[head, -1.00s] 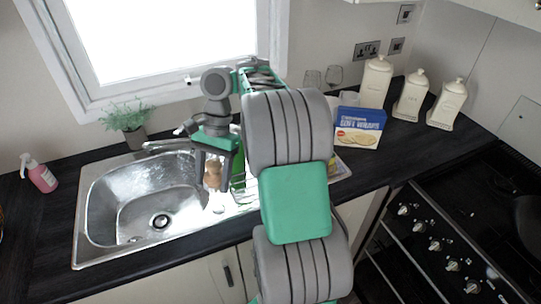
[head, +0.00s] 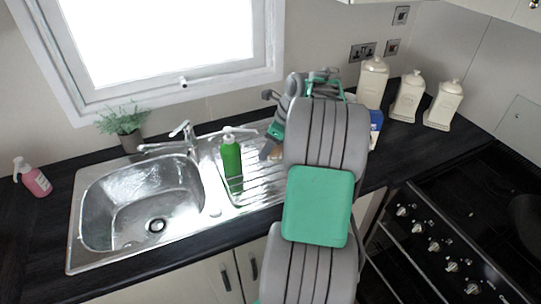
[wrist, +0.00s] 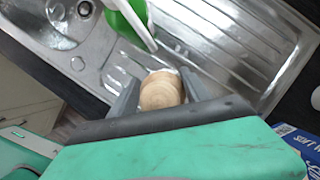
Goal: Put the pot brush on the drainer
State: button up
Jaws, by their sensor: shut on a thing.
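The pot brush, a round wooden piece, sits between my fingers in the wrist view (wrist: 160,91); a small brown part of it shows in the head view (head: 267,149). My gripper (wrist: 158,86) is shut on it. The drainer is the ribbed metal part right of the sink bowl, in the head view (head: 262,188) and the wrist view (wrist: 235,48). My gripper and the brush are over the drainer's right part. Whether the brush touches the metal cannot be told. My arm hides much of the gripper in the head view.
A green bottle (head: 231,160) stands on the drainer, left of the brush. The sink bowl (head: 140,200) is empty. A tap (head: 180,145) and a plant (head: 124,124) are behind it. A blue box (head: 376,125) and cream canisters (head: 409,98) stand to the right.

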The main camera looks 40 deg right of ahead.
send_over(267, 164)
jog(key=s, duration=0.2)
jog(key=f, duration=0.5)
jog(key=shift+w+d+f, duration=0.25)
jog(key=shift+d, duration=0.1)
jog(key=shift+f+p, duration=0.35)
jog(key=shift+f, duration=1.2)
jog(key=shift+f, duration=0.1)
jog(key=o, duration=1.4)
jog(key=shift+f, duration=0.1)
jog(key=v, duration=1.2)
jog(key=shift+r, duration=0.2)
jog(key=shift+w+a, duration=0.1)
jog(key=shift+w, duration=0.05)
